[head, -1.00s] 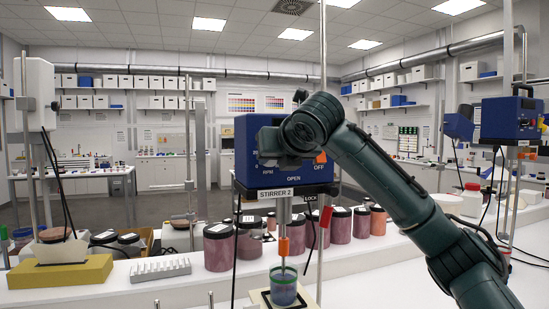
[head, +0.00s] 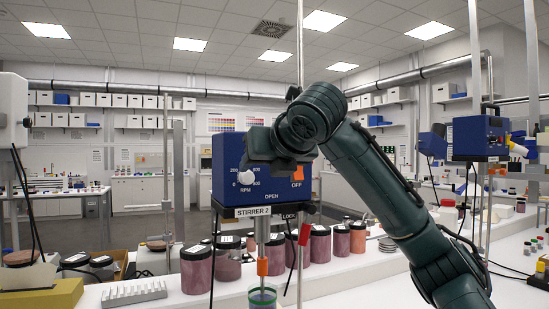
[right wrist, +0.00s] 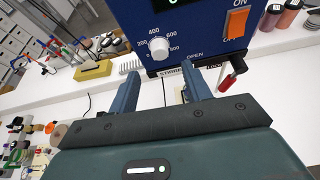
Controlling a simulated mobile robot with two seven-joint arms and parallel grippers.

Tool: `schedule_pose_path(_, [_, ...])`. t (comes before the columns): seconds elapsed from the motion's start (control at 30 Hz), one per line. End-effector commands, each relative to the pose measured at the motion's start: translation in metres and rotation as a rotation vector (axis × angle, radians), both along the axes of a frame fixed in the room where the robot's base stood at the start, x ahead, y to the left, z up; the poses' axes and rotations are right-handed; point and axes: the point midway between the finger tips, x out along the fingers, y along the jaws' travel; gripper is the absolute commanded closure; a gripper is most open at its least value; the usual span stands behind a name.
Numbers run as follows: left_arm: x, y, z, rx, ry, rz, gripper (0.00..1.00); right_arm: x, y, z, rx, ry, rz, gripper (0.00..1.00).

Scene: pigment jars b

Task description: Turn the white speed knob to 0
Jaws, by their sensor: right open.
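The white speed knob (head: 246,177) is on the front of the blue stirrer box (head: 228,155), ringed by printed numbers from 0 to 800. It shows in full in the right wrist view (right wrist: 158,47); I cannot tell where its pointer stands. My right gripper (head: 268,166) is in front of the box, just right of the knob in the head view. In the right wrist view its two fingers (right wrist: 161,88) are apart and empty, with the knob beyond their tips and not between them. My left gripper is not in view.
An orange ON/OFF switch (right wrist: 236,22) is on the same panel, right of the knob. A red-handled lock (right wrist: 231,77) hangs below. A beaker (head: 262,298) stands under the stirrer, and jars (head: 197,268) line the bench behind.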

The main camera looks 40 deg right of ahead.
Motion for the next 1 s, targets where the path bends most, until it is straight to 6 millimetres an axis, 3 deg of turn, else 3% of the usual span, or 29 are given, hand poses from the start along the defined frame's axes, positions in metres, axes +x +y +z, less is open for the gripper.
schedule_pose_path(0.1, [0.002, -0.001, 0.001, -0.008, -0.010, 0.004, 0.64, -0.024, 0.006, 0.010, 0.000, -0.005, 0.001, 0.51])
schedule_pose_path(0.33, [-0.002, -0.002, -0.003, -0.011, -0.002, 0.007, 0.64, -0.053, 0.012, 0.022, 0.000, -0.002, 0.001, 0.51])
schedule_pose_path(1.0, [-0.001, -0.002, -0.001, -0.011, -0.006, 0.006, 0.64, -0.058, 0.013, 0.025, 0.000, 0.000, 0.000, 0.51])
